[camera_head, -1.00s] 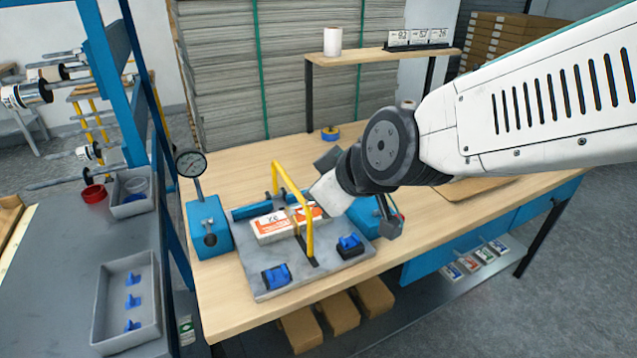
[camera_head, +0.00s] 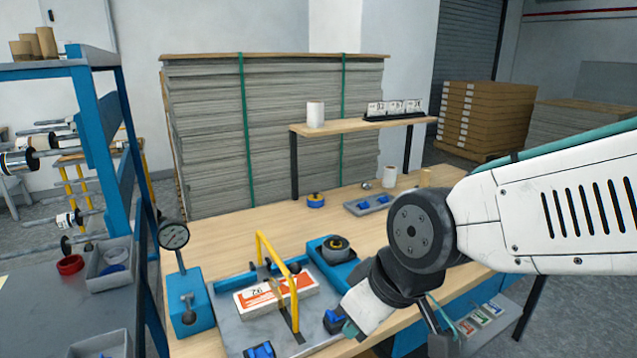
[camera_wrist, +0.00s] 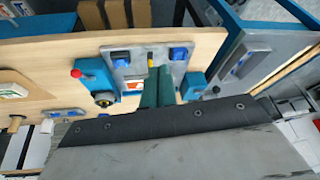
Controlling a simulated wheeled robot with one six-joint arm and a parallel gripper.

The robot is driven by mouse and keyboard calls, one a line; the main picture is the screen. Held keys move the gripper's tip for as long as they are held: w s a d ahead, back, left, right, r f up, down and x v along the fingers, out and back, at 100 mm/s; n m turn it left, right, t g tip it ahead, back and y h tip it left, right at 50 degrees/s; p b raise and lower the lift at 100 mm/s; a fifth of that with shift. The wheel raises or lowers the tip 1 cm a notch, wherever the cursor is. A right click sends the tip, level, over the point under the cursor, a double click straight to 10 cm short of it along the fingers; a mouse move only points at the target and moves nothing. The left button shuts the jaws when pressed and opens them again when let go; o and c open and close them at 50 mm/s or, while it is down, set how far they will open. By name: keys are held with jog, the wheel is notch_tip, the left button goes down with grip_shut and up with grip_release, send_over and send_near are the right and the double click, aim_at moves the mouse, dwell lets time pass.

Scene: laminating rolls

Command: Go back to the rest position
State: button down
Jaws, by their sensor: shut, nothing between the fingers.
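My gripper shows in the wrist view (camera_wrist: 158,78) as two teal fingers, closed together with nothing held between them. A white and orange box (camera_head: 262,299) lies on the plate under a yellow arch handle (camera_head: 283,265), apart from my gripper.
A blue block with a dial gauge (camera_head: 174,236) stands left of the plate.

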jog(key=s+d+r+m+h, duration=0.1)
jog(key=s+d+m, duration=0.2)
jog(key=d, duration=0.4)
jog(key=s+d+r+m+g+h, duration=0.1)
jog(key=s+d+r+m, duration=0.1)
jog(key=d, duration=0.5)
jog(key=s+d+r+m+h, duration=0.1)
jog(key=s+d+m, duration=0.2)
jog(key=d, duration=0.4)
jog(key=shift+s+d+r+m+g+h, duration=0.15)
jog(key=shift+s+r+m+g+h, duration=0.2)
jog(key=shift+s, duration=0.3)
jog(key=shift+f, duration=0.1)
